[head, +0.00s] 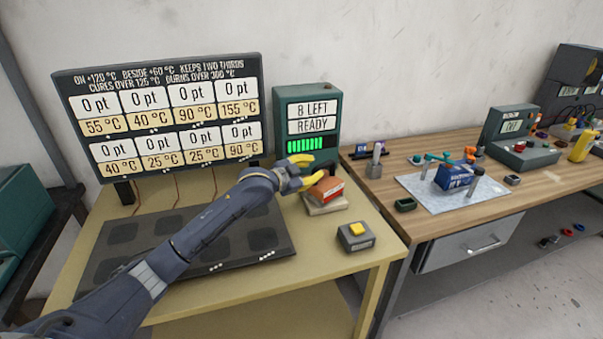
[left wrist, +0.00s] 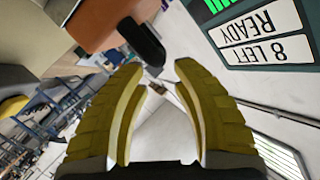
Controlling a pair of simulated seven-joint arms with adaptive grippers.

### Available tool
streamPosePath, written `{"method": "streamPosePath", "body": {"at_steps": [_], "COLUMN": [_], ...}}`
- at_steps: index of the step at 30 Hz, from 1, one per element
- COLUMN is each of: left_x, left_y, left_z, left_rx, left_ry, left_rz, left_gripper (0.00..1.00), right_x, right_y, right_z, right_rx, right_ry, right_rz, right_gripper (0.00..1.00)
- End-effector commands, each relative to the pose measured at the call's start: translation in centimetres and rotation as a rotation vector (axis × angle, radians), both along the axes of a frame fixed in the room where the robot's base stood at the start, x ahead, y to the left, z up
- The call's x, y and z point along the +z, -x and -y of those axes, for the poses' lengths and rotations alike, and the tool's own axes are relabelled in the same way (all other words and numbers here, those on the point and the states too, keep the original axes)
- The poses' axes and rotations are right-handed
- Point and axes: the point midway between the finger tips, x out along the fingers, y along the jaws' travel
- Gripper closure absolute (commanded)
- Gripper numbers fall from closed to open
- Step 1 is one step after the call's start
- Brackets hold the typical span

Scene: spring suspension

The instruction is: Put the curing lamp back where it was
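A red-orange block, apparently the curing lamp (head: 328,189), rests on a pale stand (head: 326,205) at the right of the yellow table, in front of the green display box. In the left wrist view the orange body (left wrist: 100,18) is at the top, with a black handle-like part (left wrist: 143,42) pointing toward my fingertips. My left gripper (head: 310,172) is open and empty, just beside and above the block; it also shows in the left wrist view (left wrist: 158,74). The fingers are not closed around the handle. My right gripper is not in view.
A dark mat (head: 125,258) with several square pads lies under my left arm. Behind it stand a temperature board (head: 165,125) and the green display box (head: 308,100) reading "8 LEFT READY". A yellow button box (head: 356,236) sits at the front right. A wooden bench (head: 440,215) adjoins.

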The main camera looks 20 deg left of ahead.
Motion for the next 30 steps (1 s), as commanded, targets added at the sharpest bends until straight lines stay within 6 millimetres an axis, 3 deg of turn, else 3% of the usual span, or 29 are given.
{"method": "streamPosePath", "body": {"at_steps": [6, 12, 30], "left_x": [0.7, 1.1, 1.2], "left_y": [3.0, 4.4, 4.9], "left_z": [-1.1, -1.7, -1.9], "left_rx": [-0.001, 0.0, 0.001], "left_ry": [-0.002, 0.0, 0.004], "left_rz": [-0.001, 0.0, -0.001], "left_gripper": [0.73, 0.73, 0.73], "right_x": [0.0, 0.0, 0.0], "right_y": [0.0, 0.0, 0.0], "right_z": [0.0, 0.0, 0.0], "right_rx": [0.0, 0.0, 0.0], "right_ry": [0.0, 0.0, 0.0], "right_rz": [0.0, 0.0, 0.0], "right_gripper": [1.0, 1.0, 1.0]}}
